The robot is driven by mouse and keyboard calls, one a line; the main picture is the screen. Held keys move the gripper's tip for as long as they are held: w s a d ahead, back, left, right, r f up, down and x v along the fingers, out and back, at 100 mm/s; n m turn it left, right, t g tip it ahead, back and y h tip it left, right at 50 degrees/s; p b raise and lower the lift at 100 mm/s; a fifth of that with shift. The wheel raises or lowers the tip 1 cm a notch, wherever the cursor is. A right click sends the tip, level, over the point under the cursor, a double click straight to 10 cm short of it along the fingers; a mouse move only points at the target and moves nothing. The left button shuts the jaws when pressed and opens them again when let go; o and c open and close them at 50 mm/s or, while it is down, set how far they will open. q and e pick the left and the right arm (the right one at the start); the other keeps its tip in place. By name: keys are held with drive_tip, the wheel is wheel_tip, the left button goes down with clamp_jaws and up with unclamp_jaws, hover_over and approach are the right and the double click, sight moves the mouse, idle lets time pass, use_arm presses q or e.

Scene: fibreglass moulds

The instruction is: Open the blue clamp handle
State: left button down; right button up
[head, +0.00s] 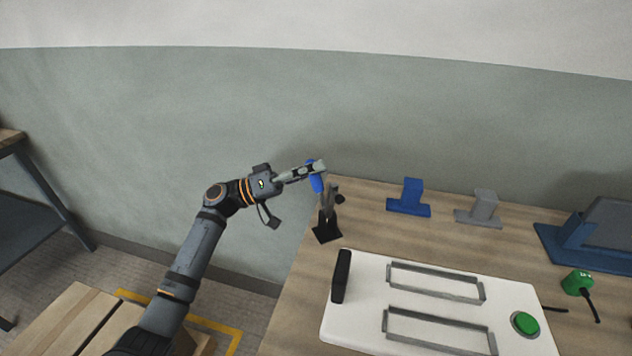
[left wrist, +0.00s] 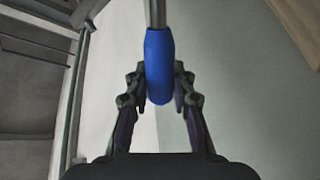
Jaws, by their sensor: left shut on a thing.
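The blue clamp handle (head: 317,183) stands nearly upright at the left end of the wooden table, above the clamp's metal linkage and black base (head: 327,231). My left gripper (head: 318,168) reaches it from the left and is shut on its upper part. In the left wrist view the blue handle (left wrist: 159,66) lies between the two fingers of my left gripper (left wrist: 160,88), with its grey metal bar running up out of the picture. The fingers hide part of the handle in the head view. My right gripper is not in view.
A white board (head: 360,325) with two grey metal frames, a black upright block (head: 341,276) and a green button (head: 525,323) lies in front. A blue block (head: 409,198), a grey block (head: 480,209) and a green device (head: 577,283) stand to the right. The wall is behind.

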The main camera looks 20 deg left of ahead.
use_arm(q)
drive_tip(key=shift+w+a+f+n+t+b, duration=0.15)
drive_tip(key=shift+f+n+t+b, duration=0.05)
drive_tip(key=shift+f+n+b, duration=0.25)
drive_tip(key=shift+w+a+f+n+t+b, duration=0.2)
drive_tip(key=shift+n+b, duration=0.1)
drive_tip(key=shift+n, duration=0.25)
drive_tip(key=c, duration=1.1)
unclamp_jaws()
drive_tip(key=v, duration=1.2)
drive_tip(key=shift+f, duration=0.15)
